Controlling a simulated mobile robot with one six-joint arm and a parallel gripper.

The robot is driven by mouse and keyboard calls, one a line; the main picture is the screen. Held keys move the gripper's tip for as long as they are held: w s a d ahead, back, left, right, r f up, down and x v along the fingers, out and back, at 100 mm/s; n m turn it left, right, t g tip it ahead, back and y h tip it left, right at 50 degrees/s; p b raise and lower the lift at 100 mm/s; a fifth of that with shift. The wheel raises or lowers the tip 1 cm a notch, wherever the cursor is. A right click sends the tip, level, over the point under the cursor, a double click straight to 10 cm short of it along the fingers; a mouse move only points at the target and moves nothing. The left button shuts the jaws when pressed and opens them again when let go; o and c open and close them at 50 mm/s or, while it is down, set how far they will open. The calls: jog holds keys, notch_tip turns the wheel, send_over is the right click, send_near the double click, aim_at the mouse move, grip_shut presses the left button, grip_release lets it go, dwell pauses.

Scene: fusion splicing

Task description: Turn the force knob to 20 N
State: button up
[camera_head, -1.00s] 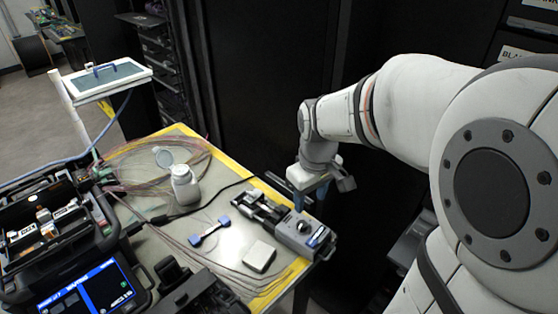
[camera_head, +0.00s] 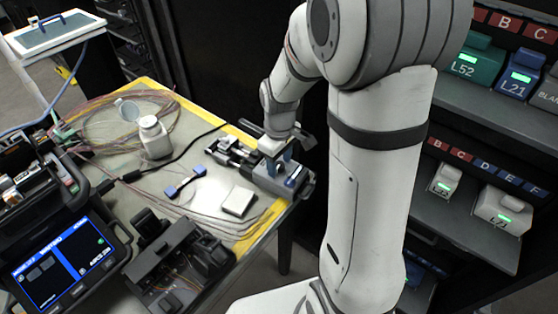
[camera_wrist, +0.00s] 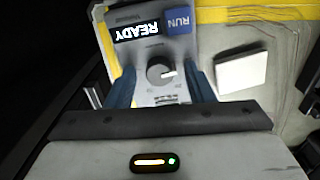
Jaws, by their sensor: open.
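The force knob (camera_wrist: 160,71) is a dark round knob with a white pointer, on the grey face of a tester. The pointer aims to the right in the wrist view, and the scale print beside it is too small to read. The tester (camera_head: 295,187) sits at the table's right corner; its display (camera_wrist: 137,29) reads READY, beside a blue RUN button (camera_wrist: 178,20). My gripper (camera_wrist: 161,88) is open, its blue fingers on either side of the knob and apart from it. In the head view my gripper (camera_head: 273,160) is over the tester and hides the knob.
A white square block (camera_head: 238,201) lies left of the tester. A blue dumbbell-shaped piece (camera_head: 186,181), a white bottle (camera_head: 154,138) and loose fibres share the table. A splicer with a lit screen (camera_head: 62,268) stands at front left. A rack with labelled modules (camera_head: 490,150) is at right.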

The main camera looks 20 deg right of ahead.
jog(key=shift+c, duration=0.5)
jog(key=c, duration=0.9)
jog(key=shift+m, duration=0.3)
jog(key=m, duration=1.1)
jog(key=shift+s+m, duration=0.1)
jog(key=shift+m, duration=0.3)
jog(key=shift+f, duration=0.1)
jog(key=o, duration=1)
